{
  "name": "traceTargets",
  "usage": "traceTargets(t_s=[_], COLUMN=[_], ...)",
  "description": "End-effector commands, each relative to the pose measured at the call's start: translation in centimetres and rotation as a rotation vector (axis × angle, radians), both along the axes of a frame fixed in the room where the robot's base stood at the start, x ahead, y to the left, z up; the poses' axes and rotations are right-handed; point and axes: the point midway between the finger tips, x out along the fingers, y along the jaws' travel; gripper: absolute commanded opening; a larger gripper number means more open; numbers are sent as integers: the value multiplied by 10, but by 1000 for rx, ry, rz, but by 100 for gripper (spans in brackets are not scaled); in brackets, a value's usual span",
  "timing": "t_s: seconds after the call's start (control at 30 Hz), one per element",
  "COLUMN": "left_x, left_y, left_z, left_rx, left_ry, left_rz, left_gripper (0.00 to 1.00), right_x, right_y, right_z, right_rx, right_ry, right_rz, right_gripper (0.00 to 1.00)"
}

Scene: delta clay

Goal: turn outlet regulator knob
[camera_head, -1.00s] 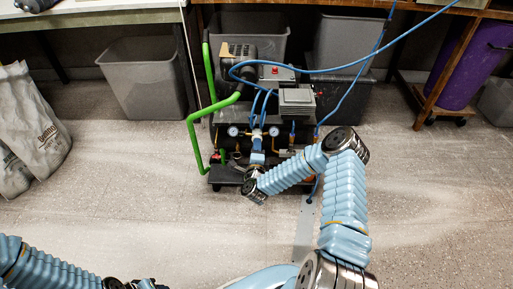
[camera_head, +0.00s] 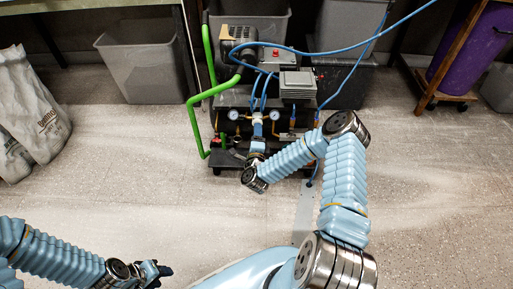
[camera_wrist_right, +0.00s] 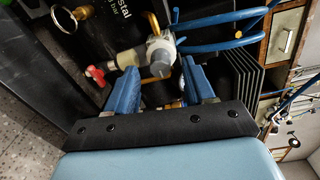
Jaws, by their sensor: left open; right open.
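The compressor (camera_head: 285,85) stands on the floor with a regulator between two round gauges, low at its front. In the right wrist view the regulator's pale grey rounded knob (camera_wrist_right: 161,54) lies just beyond and between the blue fingertips. My right gripper (camera_wrist_right: 162,82) is open, one finger toward each side of the knob; I cannot tell whether either touches it. In the head view my right gripper (camera_head: 257,151) is at the regulator, and my wrist partly hides the knob area. My left gripper (camera_head: 154,272) is open and empty at the lower left, far from the compressor.
A red valve handle (camera_wrist_right: 95,75) sits close left of the fingers, and blue hoses (camera_wrist_right: 225,32) run at the right. A green handle frame (camera_head: 194,125) borders the compressor. Grey bins (camera_head: 140,68) stand behind. The floor in front is clear.

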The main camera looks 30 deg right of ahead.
Motion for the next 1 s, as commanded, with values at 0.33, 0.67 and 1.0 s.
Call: traceTargets(t_s=[0.33,0.67,1.0], left_x=[0,0,0], left_y=[1,1,1], left_z=[4,8,8], left_rx=[1,2,2], left_ry=[-1,-1,-2], left_rz=[0,2,2], left_gripper=[43,43,43], right_x=[-74,-100,-100], right_y=[46,60,61], right_z=[4,5,6], right_rx=[3,2,-1], right_ry=[5,3,1], right_rz=[4,-1,-1], right_gripper=[53,53,53])
